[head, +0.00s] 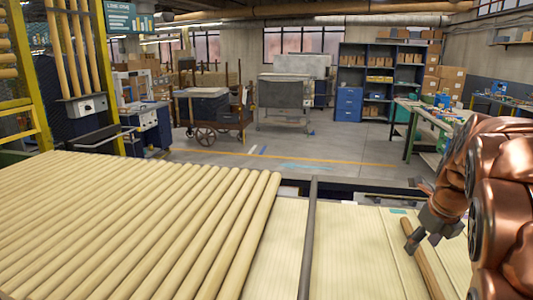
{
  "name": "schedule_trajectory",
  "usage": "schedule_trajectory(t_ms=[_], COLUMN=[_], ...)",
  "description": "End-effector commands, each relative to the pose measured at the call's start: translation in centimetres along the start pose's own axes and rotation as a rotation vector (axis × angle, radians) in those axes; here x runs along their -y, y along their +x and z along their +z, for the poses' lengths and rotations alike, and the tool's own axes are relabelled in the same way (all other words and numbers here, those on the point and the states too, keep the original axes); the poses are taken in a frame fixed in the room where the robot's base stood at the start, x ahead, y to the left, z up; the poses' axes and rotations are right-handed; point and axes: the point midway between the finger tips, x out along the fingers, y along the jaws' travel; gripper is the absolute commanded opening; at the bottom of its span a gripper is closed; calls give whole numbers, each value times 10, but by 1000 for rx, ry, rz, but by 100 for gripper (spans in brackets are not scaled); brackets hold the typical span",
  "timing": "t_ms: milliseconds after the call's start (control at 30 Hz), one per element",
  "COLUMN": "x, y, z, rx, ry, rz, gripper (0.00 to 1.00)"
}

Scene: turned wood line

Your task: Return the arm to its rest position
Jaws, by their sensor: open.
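My copper-coloured arm (500,200) reaches in from the right edge in the head view. My dark grey gripper (424,242) is open and points down over the ribbed cream bed at the right. A single brown wooden rod (428,272) lies on that bed, right at the gripper. The fingertips overlap the rod in the picture; I cannot tell whether they touch it. The rod's near end is cut off by the frame.
Many pale turned rods (140,215) lie side by side at the left. Beyond are open floor (320,150), a wheeled cart (215,110), a green workbench (425,120) and blue shelves (378,75).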

Motion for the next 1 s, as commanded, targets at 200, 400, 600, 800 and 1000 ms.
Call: schedule_trajectory(t_ms=[200, 400, 600, 800, 1000], x=[-67, -121, -170, -210, -240], y=[-1, -2, -4, -4, -4], z=[-31, -66, -108, -152, -197], rx=[-50, -73, -68, -37, 18], ry=[-491, -955, -1425, -1876, -2297], rz=[76, 163, 267, 379, 496], gripper=[60, 60, 60, 60, 60])
